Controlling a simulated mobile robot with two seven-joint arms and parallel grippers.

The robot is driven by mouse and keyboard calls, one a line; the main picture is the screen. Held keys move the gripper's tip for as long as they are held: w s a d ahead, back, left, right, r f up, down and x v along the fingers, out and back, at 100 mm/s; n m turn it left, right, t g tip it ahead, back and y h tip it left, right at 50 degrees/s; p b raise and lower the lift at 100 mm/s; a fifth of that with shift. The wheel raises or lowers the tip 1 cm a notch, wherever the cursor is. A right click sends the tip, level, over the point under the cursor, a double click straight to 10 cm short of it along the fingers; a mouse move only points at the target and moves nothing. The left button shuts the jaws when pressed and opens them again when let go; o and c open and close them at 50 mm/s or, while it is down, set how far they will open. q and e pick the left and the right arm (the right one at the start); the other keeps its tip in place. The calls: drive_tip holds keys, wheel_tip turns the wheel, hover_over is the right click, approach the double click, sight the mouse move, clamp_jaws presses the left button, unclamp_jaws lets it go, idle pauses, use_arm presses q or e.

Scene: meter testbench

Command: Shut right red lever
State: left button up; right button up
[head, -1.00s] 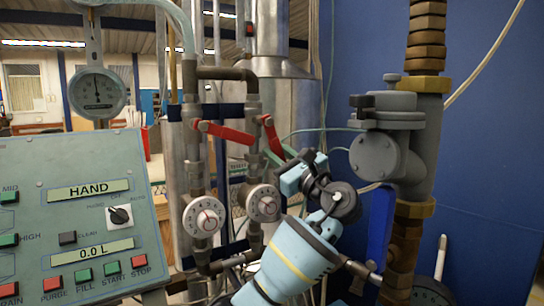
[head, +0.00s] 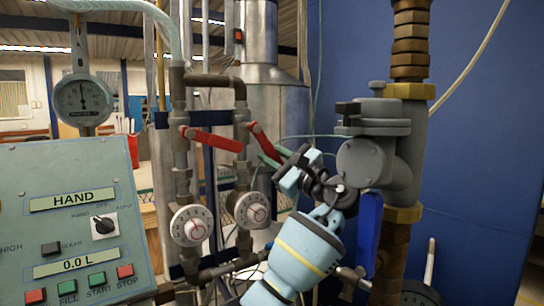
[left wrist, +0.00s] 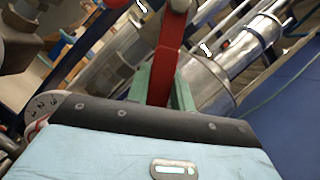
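The right red lever (head: 265,143) hangs from the upper right pipe valve, slanting down to the right. The left red lever (head: 212,139) lies nearly level beside it. My left gripper (head: 278,159) is at the lower end of the right lever. In the left wrist view, the right red lever (left wrist: 168,65) runs down between the two green fingers (left wrist: 160,90), which sit close against its sides. The fingers look shut on it. The lever's end is hidden behind the gripper body. My right gripper is in neither view.
A control panel (head: 20,200) with buttons stands at the left, below a round gauge (head: 83,97). Two dial valves (head: 190,225) sit below the levers. A thick pipe with a grey valve body (head: 376,160) stands close to the right of my gripper.

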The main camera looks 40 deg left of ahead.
use_arm(q)
drive_tip(key=o, duration=0.4)
drive_tip(key=shift+o, duration=0.2)
